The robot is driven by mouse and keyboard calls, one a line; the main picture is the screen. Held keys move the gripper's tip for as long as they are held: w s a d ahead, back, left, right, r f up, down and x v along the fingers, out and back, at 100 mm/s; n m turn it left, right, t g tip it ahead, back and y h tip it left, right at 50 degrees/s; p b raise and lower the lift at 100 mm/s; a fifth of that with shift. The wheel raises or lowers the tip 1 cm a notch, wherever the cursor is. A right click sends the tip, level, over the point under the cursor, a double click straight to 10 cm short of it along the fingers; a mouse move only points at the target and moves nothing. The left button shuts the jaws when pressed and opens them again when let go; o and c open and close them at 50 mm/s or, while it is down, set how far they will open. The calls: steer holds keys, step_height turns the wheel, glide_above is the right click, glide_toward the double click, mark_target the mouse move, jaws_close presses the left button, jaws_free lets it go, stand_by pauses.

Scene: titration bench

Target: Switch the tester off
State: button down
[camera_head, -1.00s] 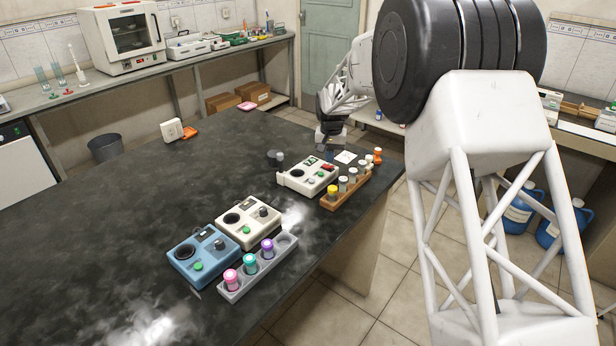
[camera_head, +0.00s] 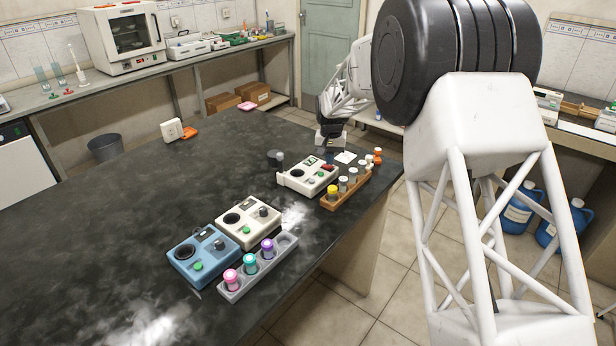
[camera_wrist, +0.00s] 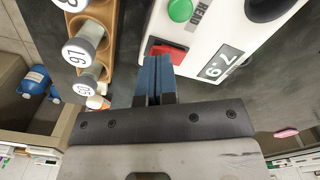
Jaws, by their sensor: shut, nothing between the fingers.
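The tester (camera_head: 308,176) is a white box near the right edge of the dark bench. In the wrist view it (camera_wrist: 213,28) shows a green READ button (camera_wrist: 180,10), a display reading 7.9 (camera_wrist: 221,63) and a red rocker switch (camera_wrist: 166,51). The switch also shows in the head view (camera_head: 328,167). My gripper (camera_wrist: 157,60) is shut and empty, its blue fingers pointing at the red switch and covering part of it in the wrist view. In the head view my gripper (camera_head: 329,155) is just behind the switch. I cannot tell whether they touch.
A wooden rack (camera_head: 346,191) with several capped vials stands right beside the tester. A second white device (camera_head: 247,221), a blue device (camera_head: 201,256) and a grey vial rack (camera_head: 257,268) are nearer. The bench's left side is clear.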

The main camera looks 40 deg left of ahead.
steer(key=shift+f, duration=0.65)
stand_by(0.6)
steer(key=shift+r, duration=0.1)
steer(key=shift+r, duration=3.4)
